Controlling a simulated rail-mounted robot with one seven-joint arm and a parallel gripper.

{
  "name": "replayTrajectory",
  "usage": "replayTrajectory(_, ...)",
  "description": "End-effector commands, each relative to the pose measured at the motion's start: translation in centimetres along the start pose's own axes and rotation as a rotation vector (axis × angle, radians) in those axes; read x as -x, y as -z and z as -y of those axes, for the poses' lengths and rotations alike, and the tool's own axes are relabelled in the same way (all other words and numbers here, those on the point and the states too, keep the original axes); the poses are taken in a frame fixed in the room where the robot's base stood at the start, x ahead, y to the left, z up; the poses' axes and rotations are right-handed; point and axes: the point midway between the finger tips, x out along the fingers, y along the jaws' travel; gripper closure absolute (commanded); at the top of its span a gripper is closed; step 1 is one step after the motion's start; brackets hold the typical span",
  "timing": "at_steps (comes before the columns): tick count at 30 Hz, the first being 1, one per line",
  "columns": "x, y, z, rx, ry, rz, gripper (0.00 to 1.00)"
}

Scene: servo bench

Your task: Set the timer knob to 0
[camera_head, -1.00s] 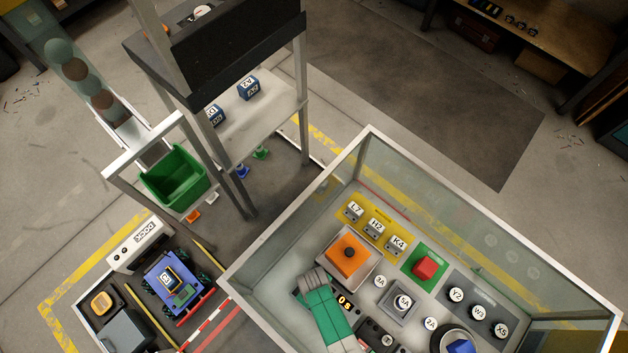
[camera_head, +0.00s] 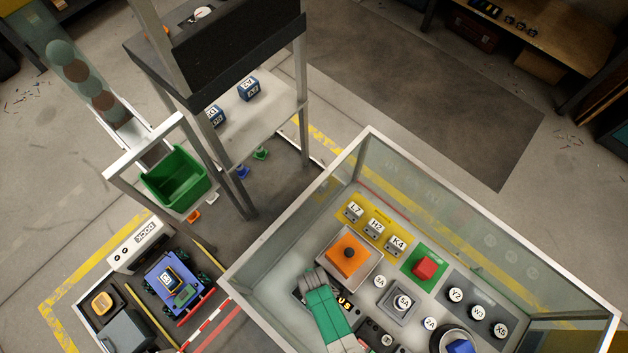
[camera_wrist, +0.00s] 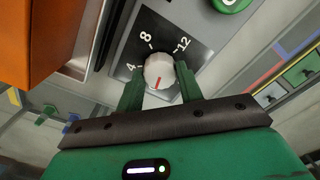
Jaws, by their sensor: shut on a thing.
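The timer knob (camera_wrist: 158,72) is a round, pale knob with a red pointer line, on a dark dial plate (camera_wrist: 205,52) marked 4, 8 and 12 in the wrist view. The red line points down in that picture, toward my gripper's palm, away from these three numbers. No 0 mark shows. My gripper (camera_wrist: 159,80) is shut on the knob, with one green finger on each side.
An orange block with a black knob (camera_head: 349,254) stands close to my gripper; its orange side (camera_wrist: 40,40) fills the wrist view's upper left. A dial marked 5A (camera_head: 403,301) and a red button (camera_head: 425,267) lie to the right. Glass walls (camera_head: 480,225) enclose the bench.

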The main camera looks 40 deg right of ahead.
Motion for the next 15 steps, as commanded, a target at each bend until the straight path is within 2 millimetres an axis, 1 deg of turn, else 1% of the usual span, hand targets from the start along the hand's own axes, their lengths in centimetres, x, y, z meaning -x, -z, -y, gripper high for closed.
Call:
replayTrajectory(6,0.03,0.01,-0.04,0.037,0.0,0.0,0.86)
replayTrajectory(15,0.02,0.01,-0.02,0.044,0.0,0.0,0.86)
